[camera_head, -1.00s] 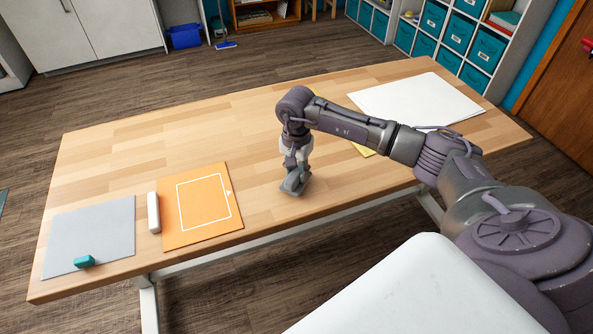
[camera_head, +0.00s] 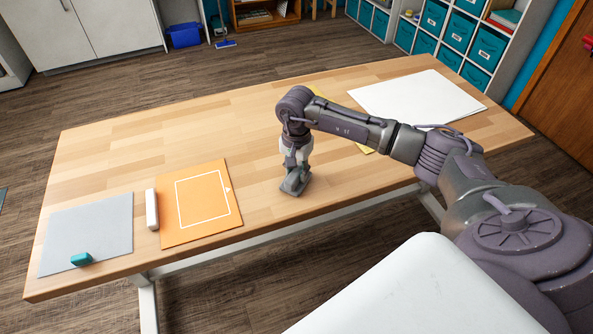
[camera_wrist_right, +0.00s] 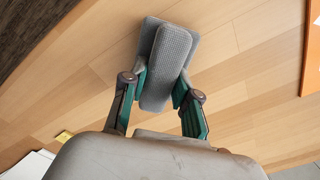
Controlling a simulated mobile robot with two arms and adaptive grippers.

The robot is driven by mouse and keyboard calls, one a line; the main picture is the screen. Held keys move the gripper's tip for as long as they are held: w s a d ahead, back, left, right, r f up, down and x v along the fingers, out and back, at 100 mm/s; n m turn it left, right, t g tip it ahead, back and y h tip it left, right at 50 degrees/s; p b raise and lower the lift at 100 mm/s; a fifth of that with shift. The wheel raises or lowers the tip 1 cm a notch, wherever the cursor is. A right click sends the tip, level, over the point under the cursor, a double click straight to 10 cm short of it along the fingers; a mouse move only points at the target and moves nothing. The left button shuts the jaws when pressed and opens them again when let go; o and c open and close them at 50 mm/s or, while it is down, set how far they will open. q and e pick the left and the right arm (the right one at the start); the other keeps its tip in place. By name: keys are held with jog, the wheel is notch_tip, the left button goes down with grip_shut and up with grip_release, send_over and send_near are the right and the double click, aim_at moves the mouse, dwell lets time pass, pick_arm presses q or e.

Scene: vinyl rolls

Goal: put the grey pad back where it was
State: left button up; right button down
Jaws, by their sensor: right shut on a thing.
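The grey pad, a small block with a raised ridge along its top, shows best in the right wrist view (camera_wrist_right: 180,45). My right gripper (camera_wrist_right: 162,88) is shut on its ridge, with a finger on each side. In the head view the pad (camera_head: 293,188) is under my right gripper (camera_head: 296,176), right of the orange sheet. It is at or just above the wooden table (camera_head: 200,120); I cannot tell whether it touches. The orange sheet (camera_head: 172,228) has a white square outline and is bare. My left gripper is not in view.
A flat grey sheet (camera_head: 90,230) with a teal block (camera_head: 81,259) lies at the left. A white bar (camera_head: 152,209) lies beside the orange sheet. White sheets (camera_head: 430,97) lie at the far right, with a yellow piece partly hidden by my arm.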

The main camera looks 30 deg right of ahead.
jog(key=shift+f+b, duration=0.15)
jog(key=shift+b, duration=0.2)
jog(key=c, duration=0.8)
grip_release()
jog(key=shift+o, duration=0.3)
jog(key=o, duration=0.7)
jog(key=shift+o, duration=0.2)
